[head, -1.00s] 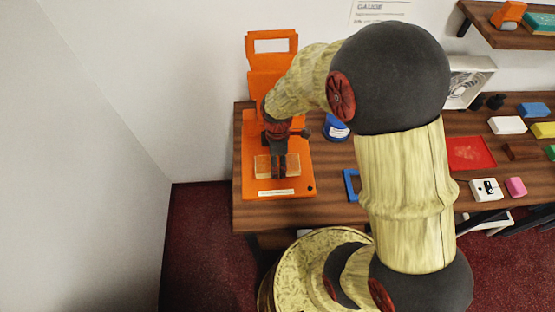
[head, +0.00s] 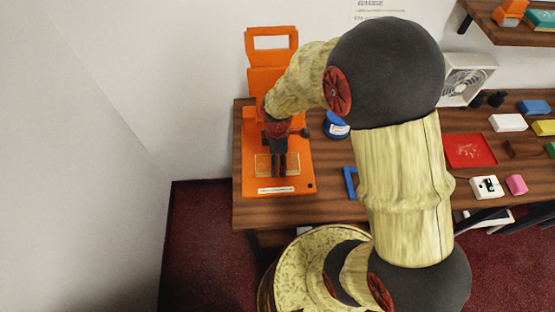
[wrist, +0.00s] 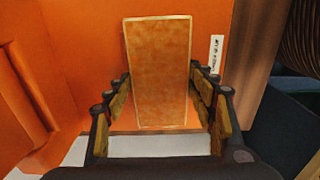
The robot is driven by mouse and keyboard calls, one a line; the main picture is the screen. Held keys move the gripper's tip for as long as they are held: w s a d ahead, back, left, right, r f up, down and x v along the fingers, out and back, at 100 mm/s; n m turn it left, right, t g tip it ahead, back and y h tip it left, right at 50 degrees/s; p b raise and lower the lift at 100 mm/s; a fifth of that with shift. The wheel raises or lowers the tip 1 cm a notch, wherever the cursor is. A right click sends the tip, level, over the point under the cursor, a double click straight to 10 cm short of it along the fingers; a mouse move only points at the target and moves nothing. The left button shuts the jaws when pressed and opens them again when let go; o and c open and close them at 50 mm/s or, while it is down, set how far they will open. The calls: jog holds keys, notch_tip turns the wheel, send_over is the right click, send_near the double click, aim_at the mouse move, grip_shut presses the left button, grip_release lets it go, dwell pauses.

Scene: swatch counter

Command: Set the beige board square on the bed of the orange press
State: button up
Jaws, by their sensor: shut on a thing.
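The orange press (head: 296,181) stands at the left end of the counter, its upright part raised at the back. The beige board (head: 263,165) is at the bed's front half and looks tinted orange with pale edges. My gripper (head: 279,172) points down over the board's middle, and the board shows on both sides of the fingers.
A blue round tub (head: 335,126) and a blue frame (head: 350,182) are right of the press. A red tray (head: 470,151), a white fan box (head: 467,78) and several coloured blocks lie farther right. A wall is close on the left.

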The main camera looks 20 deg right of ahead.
jog(key=shift+f, duration=0.6)
dwell(1.2)
jog(key=o, duration=1.2)
jog(key=shift+o, duration=0.8)
jog(key=shift+r, duration=0.1)
notch_tip(320, 180, up, 12)
